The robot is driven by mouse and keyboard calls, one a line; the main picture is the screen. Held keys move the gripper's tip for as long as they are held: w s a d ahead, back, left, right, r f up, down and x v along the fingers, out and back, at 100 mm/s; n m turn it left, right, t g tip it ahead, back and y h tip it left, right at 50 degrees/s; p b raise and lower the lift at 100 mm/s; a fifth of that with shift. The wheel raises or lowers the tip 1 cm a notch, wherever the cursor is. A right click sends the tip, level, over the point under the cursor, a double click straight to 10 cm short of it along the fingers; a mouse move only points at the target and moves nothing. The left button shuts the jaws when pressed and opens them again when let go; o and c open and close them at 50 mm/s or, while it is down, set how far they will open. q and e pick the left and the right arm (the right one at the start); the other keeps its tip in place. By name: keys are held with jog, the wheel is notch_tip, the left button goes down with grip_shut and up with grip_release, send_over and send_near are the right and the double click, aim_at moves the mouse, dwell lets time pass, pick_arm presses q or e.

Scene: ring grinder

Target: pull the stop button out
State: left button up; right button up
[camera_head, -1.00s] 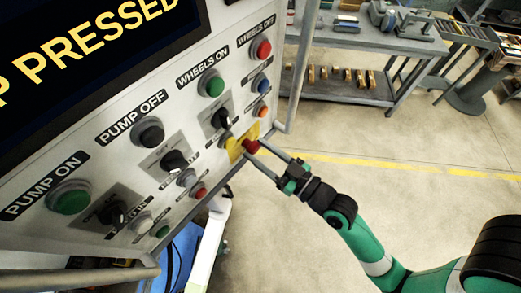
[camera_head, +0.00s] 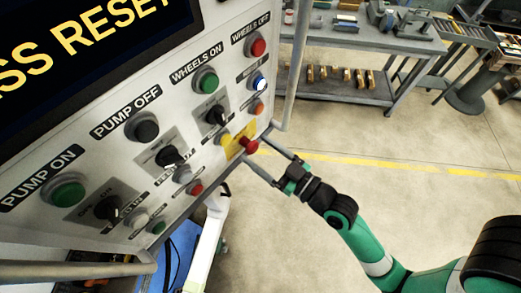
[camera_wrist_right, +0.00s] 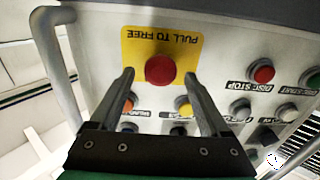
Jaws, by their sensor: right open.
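The red stop button (camera_head: 249,146) stands out from its yellow plate (camera_head: 234,139) at the lower right of the control panel. In the right wrist view the round red button (camera_wrist_right: 160,69) shows on the yellow plate marked "PULL TO FREE". My right gripper (camera_head: 269,166) is open, with its fingers pointing at the panel near the button. In the wrist view its fingertips (camera_wrist_right: 158,75) lie on either side of the button, with gaps between them and it. My left gripper is not in view.
The panel (camera_head: 235,185) carries several other buttons and knobs close around, including a blue lit button (camera_head: 259,83) and an orange button (camera_head: 257,108). A grey rail (camera_head: 288,85) runs along the panel's right edge. Open floor (camera_head: 400,200) lies to the right.

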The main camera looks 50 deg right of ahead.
dwell(0.3)
jog(key=s, duration=1.1)
jog(key=shift+s+a, duration=0.25)
jog(key=shift+s, duration=0.05)
